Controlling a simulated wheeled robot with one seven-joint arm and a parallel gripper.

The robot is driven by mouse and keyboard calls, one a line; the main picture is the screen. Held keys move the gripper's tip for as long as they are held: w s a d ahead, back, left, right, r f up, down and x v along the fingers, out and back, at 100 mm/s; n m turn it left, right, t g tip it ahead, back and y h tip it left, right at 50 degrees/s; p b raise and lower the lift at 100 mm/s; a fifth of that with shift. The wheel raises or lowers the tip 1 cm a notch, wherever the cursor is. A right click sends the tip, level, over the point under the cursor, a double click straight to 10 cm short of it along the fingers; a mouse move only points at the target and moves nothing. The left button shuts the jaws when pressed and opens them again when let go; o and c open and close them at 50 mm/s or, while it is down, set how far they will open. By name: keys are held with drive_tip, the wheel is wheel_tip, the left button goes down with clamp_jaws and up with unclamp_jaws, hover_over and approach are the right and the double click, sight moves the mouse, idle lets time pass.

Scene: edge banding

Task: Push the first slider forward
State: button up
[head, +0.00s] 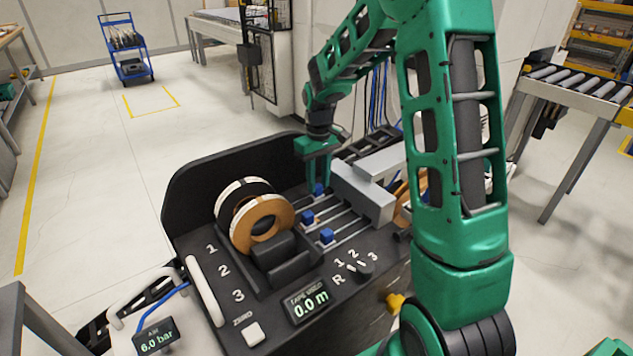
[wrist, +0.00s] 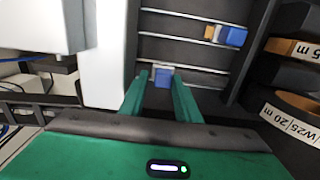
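Three small blue sliders sit on parallel metal rails in the black machine. The first slider (head: 318,189) is on the rail farthest back, in line with the printed 1. The second slider (head: 307,217) and third slider (head: 326,236) are nearer in the head view. My gripper (head: 312,185) points down at the first slider. In the wrist view the first slider (wrist: 163,77) lies between the fingertips of my gripper (wrist: 162,82), which are apart. Contact with the slider cannot be made out. Another blue slider (wrist: 232,36) shows on a neighbouring rail.
Tape rolls (head: 262,222) stand left of the rails. A grey block (head: 362,190) spans the rails' right end, close to my gripper. A dark raised wall (head: 215,180) bounds the back. A selector knob (head: 364,271) and a display reading 0.0 m (head: 307,303) are in front.

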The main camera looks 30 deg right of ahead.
sight(320, 185)
wheel_tip(320, 185, up, 11)
drive_tip(key=shift+f, duration=0.15)
idle(0.4)
drive_tip(key=s+d+r+m, duration=0.2)
drive_tip(key=s+d, duration=0.1)
drive_tip(key=s, duration=0.7)
drive_tip(key=s+d+r+m, duration=0.2)
drive_tip(key=s+d, duration=0.1)
drive_tip(key=s, duration=0.6)
drive_tip(key=s+f+m, duration=0.2)
drive_tip(key=s, duration=0.6)
drive_tip(key=s+a+f+m, duration=0.1)
drive_tip(key=s+f+m, duration=0.1)
drive_tip(key=s, duration=0.7)
